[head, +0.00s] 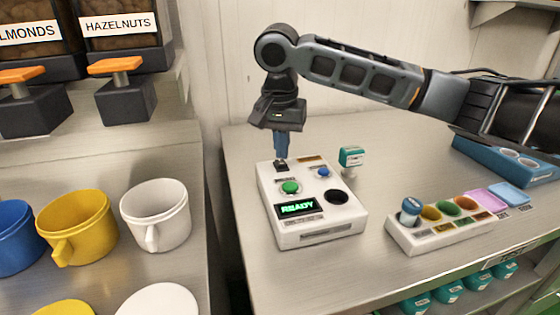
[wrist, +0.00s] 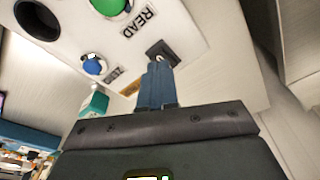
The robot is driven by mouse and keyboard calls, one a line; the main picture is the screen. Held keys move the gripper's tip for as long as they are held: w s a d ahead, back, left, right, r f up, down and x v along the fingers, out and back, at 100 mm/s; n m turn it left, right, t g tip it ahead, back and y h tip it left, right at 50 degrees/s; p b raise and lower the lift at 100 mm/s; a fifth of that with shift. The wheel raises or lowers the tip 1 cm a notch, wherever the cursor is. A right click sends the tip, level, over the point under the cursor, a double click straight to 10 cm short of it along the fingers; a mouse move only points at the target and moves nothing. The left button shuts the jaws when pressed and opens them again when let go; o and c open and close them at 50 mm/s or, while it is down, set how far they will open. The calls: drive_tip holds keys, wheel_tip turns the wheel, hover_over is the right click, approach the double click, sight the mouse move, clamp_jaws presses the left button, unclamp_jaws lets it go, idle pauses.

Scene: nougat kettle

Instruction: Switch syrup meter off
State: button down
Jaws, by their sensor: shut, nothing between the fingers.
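The syrup meter (head: 312,215) is a white box on the steel counter, with a green button, a blue button, a dark round hole and a small screen (head: 299,207) lit with green "READY". A small dark switch (head: 281,167) sits at its back left corner. My gripper (head: 282,156) points down, shut and empty, with its tips at or just above the switch. In the wrist view the blue fingers (wrist: 157,75) reach the dark switch plate (wrist: 162,52), partly covering it. I cannot tell whether they touch, or which way the switch is set.
A green-topped stamp (head: 351,158) stands behind the meter. A white tray (head: 440,236) with coloured wells and a stamp is to the right. Mugs (head: 157,212) and hoppers stand on the left counter. Bare counter lies between meter and tray.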

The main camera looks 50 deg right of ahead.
sight(282, 164)
drive_tip(key=shift+f+b, duration=0.3)
drive_tip(key=shift+f, duration=0.55)
idle(0.6)
drive_tip(key=shift+r, duration=0.1)
wheel_tip(282, 164, up, 7)
drive_tip(key=p, duration=0.7)
idle(0.7)
